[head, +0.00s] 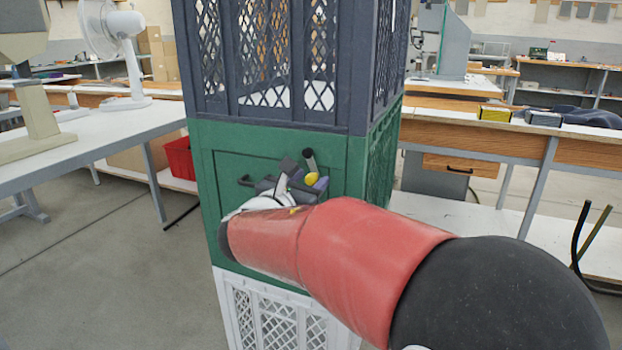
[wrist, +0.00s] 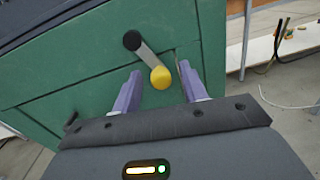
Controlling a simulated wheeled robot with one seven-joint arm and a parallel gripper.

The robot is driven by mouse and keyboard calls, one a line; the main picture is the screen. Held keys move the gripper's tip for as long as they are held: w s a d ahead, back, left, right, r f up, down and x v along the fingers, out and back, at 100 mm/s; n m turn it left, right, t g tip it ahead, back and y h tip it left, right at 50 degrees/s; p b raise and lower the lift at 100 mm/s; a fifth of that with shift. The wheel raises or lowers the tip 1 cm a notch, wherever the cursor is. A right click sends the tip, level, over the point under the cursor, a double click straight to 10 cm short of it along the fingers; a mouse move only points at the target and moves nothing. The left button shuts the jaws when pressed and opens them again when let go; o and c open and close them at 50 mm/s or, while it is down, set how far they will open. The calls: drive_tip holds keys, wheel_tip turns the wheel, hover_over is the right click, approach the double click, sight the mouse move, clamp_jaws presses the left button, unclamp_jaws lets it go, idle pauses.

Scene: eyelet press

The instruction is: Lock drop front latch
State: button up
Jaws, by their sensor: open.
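The drop front (head: 228,165) is a green panel set flush in the green middle crate of a stack. The latch (wrist: 147,56) is a grey lever with a black round pivot at its upper left and a yellow knob (wrist: 161,77) at its lower right end. In the head view the yellow knob (head: 312,179) shows just past my gripper. My gripper (wrist: 160,92) is open, with its two purple fingers on either side of the yellow knob. I cannot tell whether they touch it. My red arm hides the lower part of the panel in the head view.
A dark blue crate (head: 285,120) sits above the green crate and a white crate (head: 275,310) below. A white table (head: 90,140) with a fan (head: 120,55) stands at left. A workbench (head: 500,130) stands at right. The floor at left is clear.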

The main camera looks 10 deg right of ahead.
drive_tip(key=shift+w+d, duration=0.25)
drive_tip(key=shift+w, duration=0.05)
drive_tip(key=c, duration=0.9)
drive_tip(key=shift+w+a+f+m+b, duration=0.15)
drive_tip(key=shift+f+m+b, duration=0.25)
drive_tip(key=shift+m+b, duration=0.5)
drive_tip(key=shift+w+a+m+b, duration=0.15)
drive_tip(key=shift+m+b, duration=0.25)
drive_tip(key=shift+b, duration=0.5)
drive_tip(key=shift+w+a+m+b, duration=0.2)
drive_tip(key=shift+a+m+b, duration=0.1)
drive_tip(key=shift+m+b, duration=0.45)
drive_tip(key=shift+a+r+m, duration=0.1)
drive_tip(key=shift+r+m, duration=0.1)
drive_tip(key=shift+m, duration=0.05)
